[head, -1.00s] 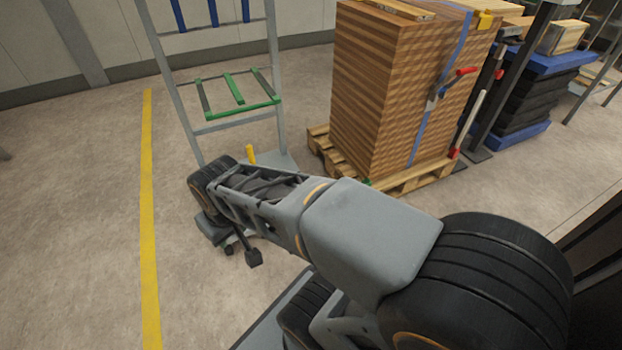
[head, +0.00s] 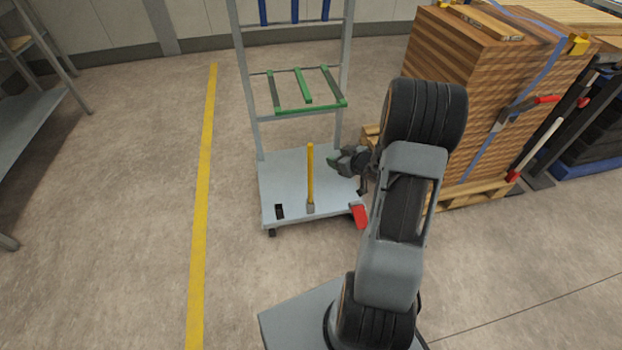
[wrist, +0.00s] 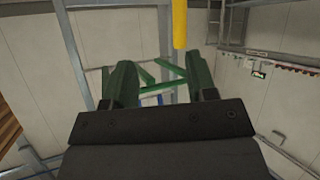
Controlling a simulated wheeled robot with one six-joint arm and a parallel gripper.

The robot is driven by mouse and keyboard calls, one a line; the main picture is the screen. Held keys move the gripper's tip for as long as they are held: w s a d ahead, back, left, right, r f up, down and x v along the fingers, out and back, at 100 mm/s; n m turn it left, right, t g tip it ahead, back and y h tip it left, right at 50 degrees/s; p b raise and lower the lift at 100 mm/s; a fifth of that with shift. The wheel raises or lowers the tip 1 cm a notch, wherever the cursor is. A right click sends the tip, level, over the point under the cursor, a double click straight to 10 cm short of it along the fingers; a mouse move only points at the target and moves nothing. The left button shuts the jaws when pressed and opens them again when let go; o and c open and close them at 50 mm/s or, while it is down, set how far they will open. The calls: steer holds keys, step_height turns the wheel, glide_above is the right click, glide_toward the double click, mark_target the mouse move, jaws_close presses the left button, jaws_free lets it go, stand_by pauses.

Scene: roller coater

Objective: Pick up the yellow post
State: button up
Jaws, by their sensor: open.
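The yellow post (head: 310,175) stands upright near the front middle of a grey cart's platform (head: 283,172), its foot in a small grey socket. Its yellow length also shows at the top of the wrist view (wrist: 180,24), beyond my fingers. My gripper (head: 338,160) is just right of the post in the head view, at about mid-height, with a small gap in the picture. In the wrist view my gripper (wrist: 163,82) has its two green fingers apart and nothing between them. My arm hides part of the platform's right side.
The cart's frame (head: 251,100) rises behind the post with a green rack (head: 305,108). A black socket (head: 279,211) and a red part (head: 359,216) sit at the platform's front. A pallet stack (head: 465,90) stands right.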

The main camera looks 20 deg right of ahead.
mark_target(312, 156)
steer(key=shift+w+a+f+y+b, duration=0.35)
steer(key=shift+w+a+f+b, duration=0.65)
steer(key=shift+w, duration=0.7)
steer(key=shift+w+a+f+y+b, duration=0.4)
steer(key=shift+w+a+f+b, duration=0.45)
steer(key=shift+w+f, duration=0.65)
steer(key=shift+w+a+f+y+b, duration=0.35)
steer(key=shift+w+a+f+b, duration=0.55)
steer(key=shift+w, duration=1.05)
steer(key=shift+r, duration=0.1)
steer(key=shift+c, duration=0.4)
steer(key=shift+t, duration=0.3)
jaws_close()
